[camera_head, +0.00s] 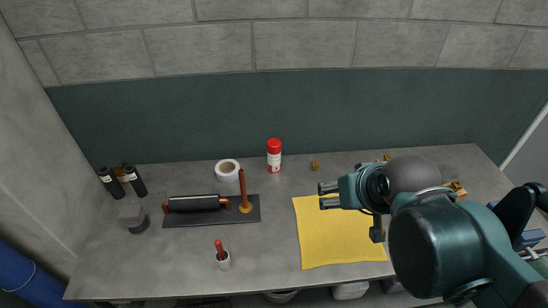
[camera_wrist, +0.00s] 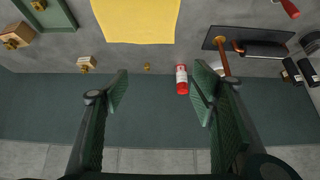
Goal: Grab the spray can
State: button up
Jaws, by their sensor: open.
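The spray can (camera_head: 274,155) is a small upright can with a red top and a white and red label. It stands near the back of the grey counter, close to the dark green wall panel. In the wrist view the can (camera_wrist: 182,79) appears between the two fingers, nearer the right one. My gripper (camera_head: 324,195) is open and empty. It is to the right of the can, above the yellow cloth. In the wrist view my gripper (camera_wrist: 160,88) shows its two green pads wide apart, with the can some distance beyond them.
A white roll (camera_head: 227,169) stands left of the can. Dark bottles (camera_head: 136,181) stand at the far left. A yellow cloth (camera_head: 335,245) lies in front. A small brass piece (camera_head: 315,164) sits right of the can.

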jog(key=w, duration=0.1)
jog(key=n+b, duration=0.2)
send_over(276, 150)
jog(key=s+d, duration=0.5)
jog(key=s, duration=0.7)
notch_tip(276, 150, down, 10)
jog(key=shift+g+y, duration=0.6)
jog(key=w+a+f, duration=0.1)
jog(key=w+f, duration=0.2)
jog(key=f, duration=0.1)
jog(key=w+a+f, duration=0.2)
jog(key=w+f, duration=0.2)
jog(key=w+a+f+b, duration=0.1)
jog(key=w+f, duration=0.2)
jog(key=f, duration=0.1)
jog(key=shift+w+a, duration=0.3)
jog(key=shift+w, duration=0.1)
jog(key=shift+w+a+f, duration=0.1)
jog(key=shift+w+f, duration=0.15)
jog(key=shift+f, duration=0.15)
jog(key=shift+f, duration=0.1)
jog(key=shift+x, duration=1.15)
jog(key=shift+w+f, duration=0.15)
